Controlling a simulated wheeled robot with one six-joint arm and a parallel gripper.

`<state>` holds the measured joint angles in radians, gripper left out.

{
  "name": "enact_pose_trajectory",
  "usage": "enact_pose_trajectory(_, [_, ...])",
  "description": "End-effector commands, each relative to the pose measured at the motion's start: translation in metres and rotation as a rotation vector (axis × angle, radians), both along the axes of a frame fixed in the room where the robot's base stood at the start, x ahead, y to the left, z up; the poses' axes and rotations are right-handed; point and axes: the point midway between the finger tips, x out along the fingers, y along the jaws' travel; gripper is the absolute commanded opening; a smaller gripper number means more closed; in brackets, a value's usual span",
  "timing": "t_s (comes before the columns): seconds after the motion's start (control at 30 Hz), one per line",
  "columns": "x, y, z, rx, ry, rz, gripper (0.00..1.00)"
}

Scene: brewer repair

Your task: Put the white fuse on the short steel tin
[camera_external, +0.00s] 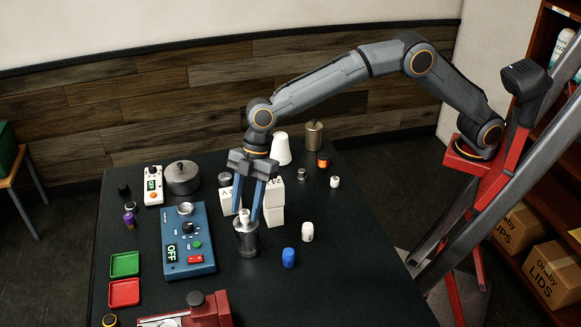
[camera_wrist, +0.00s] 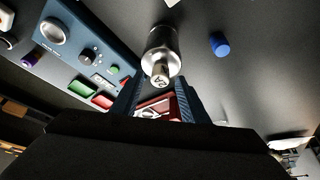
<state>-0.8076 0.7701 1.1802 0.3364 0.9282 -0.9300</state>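A small white fuse (camera_external: 244,215) with a dark marking stands on top of a shiny steel tin (camera_external: 246,241) near the middle of the table. In the wrist view the fuse (camera_wrist: 160,77) shows its marked end, and the steel tin (camera_wrist: 161,45) is behind it. My gripper (camera_external: 247,214) points down over the tin, with its blue fingers on either side of the fuse. In the wrist view the fingers (camera_wrist: 160,88) are apart, with gaps between them and the fuse. The gripper looks open and holds nothing.
White boxes (camera_external: 273,213) stand just behind the tin. A blue control box (camera_external: 190,262) is to its left. A blue capped piece (camera_external: 288,257) and a white one (camera_external: 307,232) stand to the right. A wide grey pot (camera_external: 183,179) is back left. The table's front right is clear.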

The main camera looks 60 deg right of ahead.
Motion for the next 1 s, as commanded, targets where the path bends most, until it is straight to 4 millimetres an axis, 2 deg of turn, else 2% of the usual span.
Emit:
enact_pose_trajectory(0.23, [0.000, 0.000, 0.002, 0.000, 0.000, 0.000, 0.41])
enact_pose_trajectory(0.37, [0.001, -0.003, 0.012, 0.002, -0.002, 0.000, 0.41])
enact_pose_trajectory(0.8, [0.001, -0.036, 0.090, 0.002, -0.003, -0.001, 0.41])
enact_pose_trajectory(1.0, [0.000, -0.044, 0.109, 0.000, 0.000, 0.000, 0.41])
